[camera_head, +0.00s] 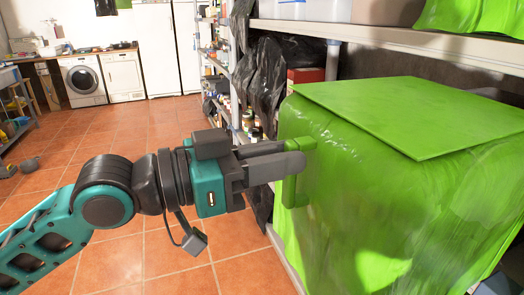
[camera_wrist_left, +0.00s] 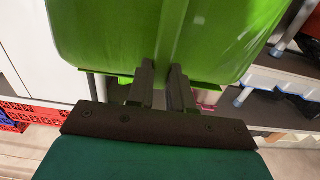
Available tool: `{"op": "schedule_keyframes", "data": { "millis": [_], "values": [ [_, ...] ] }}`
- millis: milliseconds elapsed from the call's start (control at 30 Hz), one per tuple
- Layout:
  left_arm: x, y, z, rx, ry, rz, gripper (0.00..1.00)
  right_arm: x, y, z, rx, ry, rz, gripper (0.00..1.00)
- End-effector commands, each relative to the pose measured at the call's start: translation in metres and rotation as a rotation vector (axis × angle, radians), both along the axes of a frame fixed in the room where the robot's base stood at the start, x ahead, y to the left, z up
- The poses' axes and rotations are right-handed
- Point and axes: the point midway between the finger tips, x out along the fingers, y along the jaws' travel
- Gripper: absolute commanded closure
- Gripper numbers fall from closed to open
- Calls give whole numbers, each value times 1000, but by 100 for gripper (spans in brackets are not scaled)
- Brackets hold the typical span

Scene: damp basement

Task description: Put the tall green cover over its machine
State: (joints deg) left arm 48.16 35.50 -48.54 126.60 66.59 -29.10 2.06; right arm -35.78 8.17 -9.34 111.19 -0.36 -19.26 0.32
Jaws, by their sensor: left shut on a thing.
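The tall green cover (camera_head: 350,200) stands large at the right of the head view, a box-like shape with glossy, draped sides and a flat square top panel. It also fills the upper part of the left wrist view (camera_wrist_left: 110,35). My left gripper (camera_head: 291,160) is shut on a green handle-like piece on the cover's left side. Its fingers also show against the cover in the left wrist view (camera_wrist_left: 162,88). The cover's lower end runs out of the head view. Whatever is inside or behind it is hidden, so I cannot make out its machine. My right gripper is out of view.
Shelves (camera_head: 400,40) run behind the cover, with another green covered thing (camera_head: 470,14) on top and black plastic bags (camera_head: 262,85) hanging beside them. A white washing machine (camera_head: 83,82) and a second white appliance (camera_head: 122,75) stand far back. Tiled floor (camera_head: 140,135) is open at left.

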Motion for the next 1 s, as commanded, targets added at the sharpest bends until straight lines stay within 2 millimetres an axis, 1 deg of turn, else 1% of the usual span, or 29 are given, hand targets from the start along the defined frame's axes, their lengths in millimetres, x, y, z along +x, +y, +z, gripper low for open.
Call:
{"op": "schedule_keyframes", "data": {
  "millis": [33,200,633,1000],
  "values": [
    [1,-4,3,-3,1,-2,100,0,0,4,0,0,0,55],
    [4,-16,2,-3,1,-2,100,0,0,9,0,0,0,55],
    [13,-44,2,-2,-1,-2,100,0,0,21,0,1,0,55],
    [21,-69,2,-3,-1,-2,100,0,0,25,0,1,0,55]
  ]
}}
